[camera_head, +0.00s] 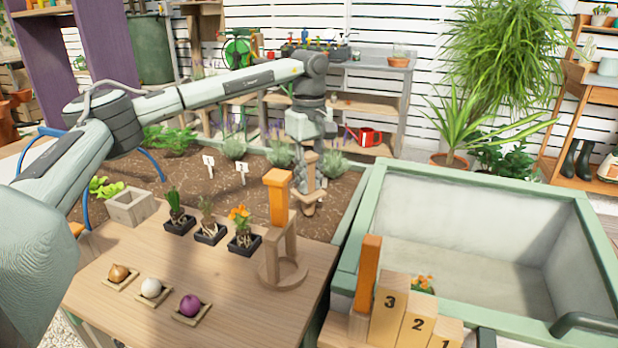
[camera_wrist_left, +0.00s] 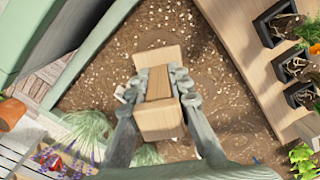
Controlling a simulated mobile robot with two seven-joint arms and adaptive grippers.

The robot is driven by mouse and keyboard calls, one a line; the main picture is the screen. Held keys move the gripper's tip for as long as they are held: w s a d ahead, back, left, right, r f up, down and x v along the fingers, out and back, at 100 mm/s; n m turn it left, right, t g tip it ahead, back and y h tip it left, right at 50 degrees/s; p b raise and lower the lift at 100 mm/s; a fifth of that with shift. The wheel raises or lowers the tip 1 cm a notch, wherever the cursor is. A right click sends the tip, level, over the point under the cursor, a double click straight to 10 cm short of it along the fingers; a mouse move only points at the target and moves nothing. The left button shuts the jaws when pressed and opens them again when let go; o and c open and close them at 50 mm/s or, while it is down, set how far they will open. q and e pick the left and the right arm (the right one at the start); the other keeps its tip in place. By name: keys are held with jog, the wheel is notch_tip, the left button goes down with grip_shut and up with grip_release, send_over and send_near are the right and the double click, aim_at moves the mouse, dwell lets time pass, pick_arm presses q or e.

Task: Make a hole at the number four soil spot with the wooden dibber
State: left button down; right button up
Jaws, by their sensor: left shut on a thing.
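My left gripper (camera_head: 308,185) is over the far right part of the soil bed (camera_head: 345,185), near its green right edge. It is shut on the light wooden dibber (camera_head: 309,204), which looks upright. In the left wrist view the dibber (camera_wrist_left: 158,120) sits between the two fingers (camera_wrist_left: 158,85), with brown soil around it. The dibber's tip is hidden, so I cannot tell whether it is in the soil. Two small white number signs (camera_head: 209,162) stand in the bed to the left; no number four can be read.
A wooden ring stand with an orange-topped handle (camera_head: 278,200) stands on the table (camera_head: 130,300). Black plant trays (camera_head: 209,234) and bulb dishes (camera_head: 152,290) are to its left.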

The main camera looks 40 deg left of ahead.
aim_at(309, 154)
pick_arm(q)
jog(key=shift+f, duration=0.1)
jog(key=shift+f+b, duration=1.4)
jog(key=shift+f, duration=1.6)
jog(key=shift+r, duration=0.1)
notch_tip(309, 154, up, 5)
jog(key=p, duration=0.4)
jog(key=shift+r, duration=2.6)
jog(key=shift+r, duration=0.1)
jog(key=shift+r, duration=2.4)
